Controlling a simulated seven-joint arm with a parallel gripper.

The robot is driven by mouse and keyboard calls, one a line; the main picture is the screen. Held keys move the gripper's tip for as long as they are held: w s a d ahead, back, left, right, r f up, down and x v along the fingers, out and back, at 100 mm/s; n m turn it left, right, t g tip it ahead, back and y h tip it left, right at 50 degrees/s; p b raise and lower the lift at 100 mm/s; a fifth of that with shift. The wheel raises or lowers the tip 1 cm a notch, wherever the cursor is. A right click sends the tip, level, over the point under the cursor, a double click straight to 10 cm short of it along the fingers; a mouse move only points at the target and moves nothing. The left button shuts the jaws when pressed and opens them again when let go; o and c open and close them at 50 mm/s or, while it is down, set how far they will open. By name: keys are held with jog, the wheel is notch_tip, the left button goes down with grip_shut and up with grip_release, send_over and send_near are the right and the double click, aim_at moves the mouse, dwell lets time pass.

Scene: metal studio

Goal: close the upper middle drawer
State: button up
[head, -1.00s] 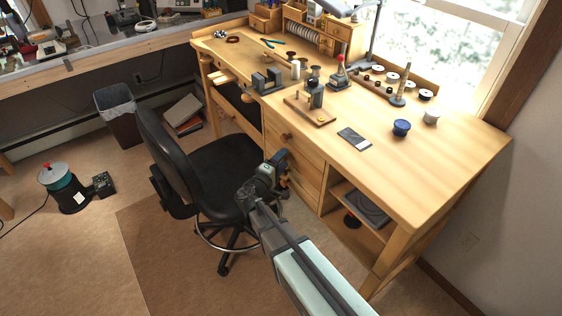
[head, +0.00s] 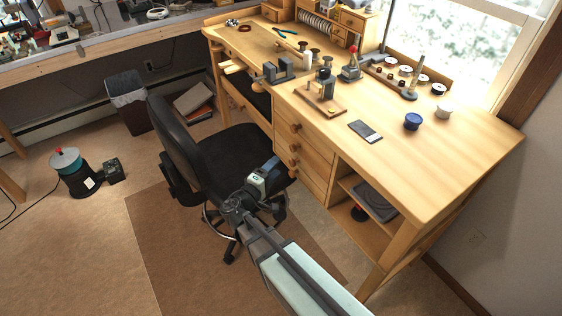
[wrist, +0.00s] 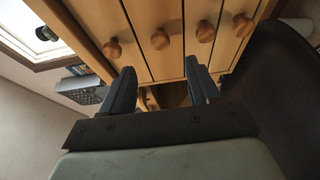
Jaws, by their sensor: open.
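The desk's drawer stack (head: 307,150) has several wooden fronts with round knobs. I take the second front from the top as the upper middle drawer, with its knob (head: 294,147). In the wrist view, which is turned sideways, the knobs stand in a row, and the second from the left (wrist: 160,39) is likely the same one. My gripper (head: 272,167) is open and empty, in front of the stack and apart from it. Its two dark fingers (wrist: 163,84) point toward the fronts.
A black office chair (head: 222,150) stands close on the left of my gripper. An open shelf (head: 355,230) with a dark device is right of the drawers. The desktop (head: 430,165) carries tools and small jars.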

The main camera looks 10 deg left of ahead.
jog(key=shift+v, duration=1.7)
jog(key=s+d+f+m+g+y, duration=0.15)
jog(key=s+d+f+g, duration=0.35)
jog(key=s+f+g, duration=0.55)
jog(key=s+d+f+m+g+y, duration=0.15)
jog(key=s+d+f+g, duration=0.45)
jog(key=f, duration=0.8)
jog(key=s+d+f+m+g+y, duration=0.2)
jog(key=s+d+f+m, duration=0.3)
jog(key=s+d, duration=0.3)
jog(key=s+d+f+m+g+y, duration=0.2)
jog(key=s+d+f+m+g, duration=0.3)
jog(key=s+d, duration=0.4)
jog(key=d, duration=0.7)
jog(key=shift+f, duration=0.25)
